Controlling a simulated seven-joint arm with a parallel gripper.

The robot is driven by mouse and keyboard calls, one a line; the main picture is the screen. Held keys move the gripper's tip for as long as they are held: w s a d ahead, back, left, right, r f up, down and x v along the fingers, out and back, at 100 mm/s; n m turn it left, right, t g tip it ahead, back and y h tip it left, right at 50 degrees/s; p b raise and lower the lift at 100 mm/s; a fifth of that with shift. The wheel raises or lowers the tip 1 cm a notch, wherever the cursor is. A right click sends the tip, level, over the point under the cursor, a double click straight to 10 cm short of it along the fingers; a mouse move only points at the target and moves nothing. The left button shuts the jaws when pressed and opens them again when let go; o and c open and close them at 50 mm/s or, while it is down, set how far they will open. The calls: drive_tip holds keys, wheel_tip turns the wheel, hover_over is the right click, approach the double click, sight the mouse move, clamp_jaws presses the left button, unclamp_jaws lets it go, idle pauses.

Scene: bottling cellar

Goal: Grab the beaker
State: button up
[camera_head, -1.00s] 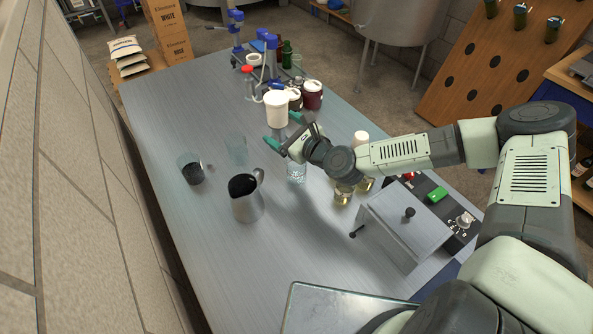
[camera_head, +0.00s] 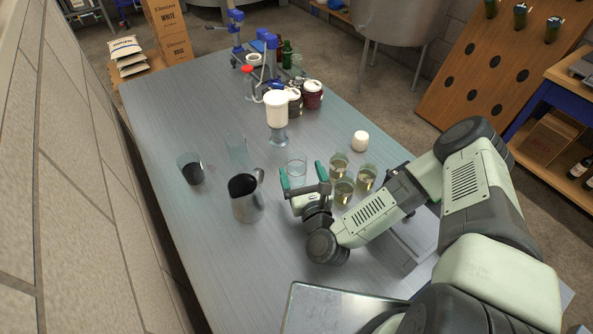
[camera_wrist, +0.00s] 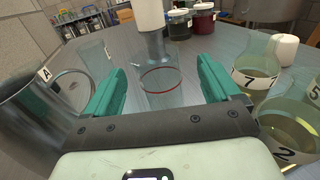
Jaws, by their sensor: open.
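A clear, seemingly empty glass beaker (camera_head: 296,163) stands upright on the metal table, just beyond my gripper (camera_head: 303,177). In the wrist view the beaker (camera_wrist: 160,88) has a red line around it and shows between the two green fingers of my gripper (camera_wrist: 161,84). The fingers are spread wide and hold nothing. I cannot tell whether the fingertips reach alongside the glass. Another clear glass (camera_head: 236,149) and a glass with dark contents (camera_head: 192,169) stand further left.
A steel jug (camera_head: 246,200) marked A stands close on the left. Several glasses of yellowish liquid (camera_head: 344,191), with number labels, stand close on the right. A white-topped filter vessel (camera_head: 276,112) stands behind the beaker. Bare tabletop (camera_head: 210,245) lies front left.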

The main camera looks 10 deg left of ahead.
sight(294, 155)
drive_tip(key=x, duration=0.6)
drive_tip(key=shift+s+a, duration=0.15)
drive_tip(key=c, duration=1)
drive_tip(key=shift+c, duration=0.2)
drive_tip(key=shift+r, duration=0.1)
